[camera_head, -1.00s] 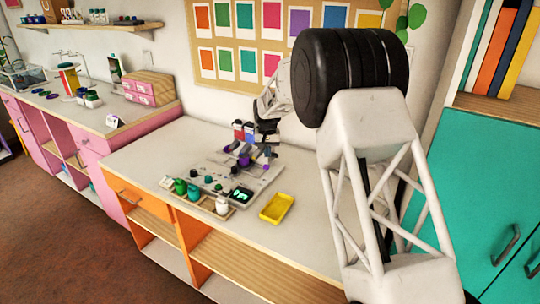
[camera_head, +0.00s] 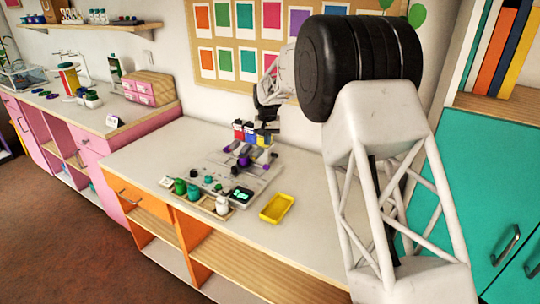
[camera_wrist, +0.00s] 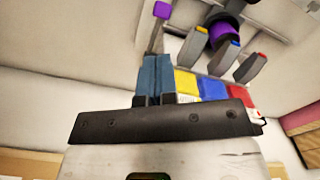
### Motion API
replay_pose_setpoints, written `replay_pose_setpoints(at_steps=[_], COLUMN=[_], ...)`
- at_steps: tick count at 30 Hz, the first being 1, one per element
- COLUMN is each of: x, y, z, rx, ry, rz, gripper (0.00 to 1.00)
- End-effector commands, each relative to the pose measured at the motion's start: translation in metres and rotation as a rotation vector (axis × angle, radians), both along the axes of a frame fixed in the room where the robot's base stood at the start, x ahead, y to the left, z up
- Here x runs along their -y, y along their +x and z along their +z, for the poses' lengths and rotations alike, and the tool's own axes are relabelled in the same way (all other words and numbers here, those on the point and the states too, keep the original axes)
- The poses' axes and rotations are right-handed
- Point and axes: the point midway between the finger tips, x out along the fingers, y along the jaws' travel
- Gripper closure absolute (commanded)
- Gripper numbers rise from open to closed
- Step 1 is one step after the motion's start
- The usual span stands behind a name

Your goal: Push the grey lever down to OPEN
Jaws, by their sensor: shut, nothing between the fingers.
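My gripper (camera_wrist: 156,58) is shut and empty, its blue-grey fingers together in the wrist view. In the head view my gripper (camera_head: 266,142) is above the back right part of the grey bead board (camera_head: 215,165). A thin grey lever-like bar with a purple tip (camera_wrist: 160,12) shows just beyond the fingers in the wrist view; I cannot tell whether they touch. Several grey posts with coloured tips, one with a blue tip (camera_wrist: 227,52), stand to its right. I cannot read any OPEN mark, so which part is the task's lever is unclear.
Yellow, blue and red bins (camera_wrist: 214,88) sit close to the right of my fingers. Green and white jars (camera_head: 193,192), a small display (camera_head: 241,195) and a yellow tray (camera_head: 277,208) are at the front. The table is clear at right.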

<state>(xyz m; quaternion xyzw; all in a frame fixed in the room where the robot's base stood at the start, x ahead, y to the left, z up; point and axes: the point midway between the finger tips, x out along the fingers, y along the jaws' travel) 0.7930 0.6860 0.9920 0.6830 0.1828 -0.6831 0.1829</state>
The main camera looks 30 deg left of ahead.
Motion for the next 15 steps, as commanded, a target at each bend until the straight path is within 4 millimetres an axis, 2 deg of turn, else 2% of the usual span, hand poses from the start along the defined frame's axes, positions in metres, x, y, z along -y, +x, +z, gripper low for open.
replay_pose_setpoints(at_steps=[6, 15], x=[0.0000, 0.0000], y=[0.0000, 0.0000], z=[0.0085, 0.0096], rx=[0.000, 0.000], ry=[0.000, 0.000], rz=[0.000, 0.000], gripper=[1.00, 1.00])
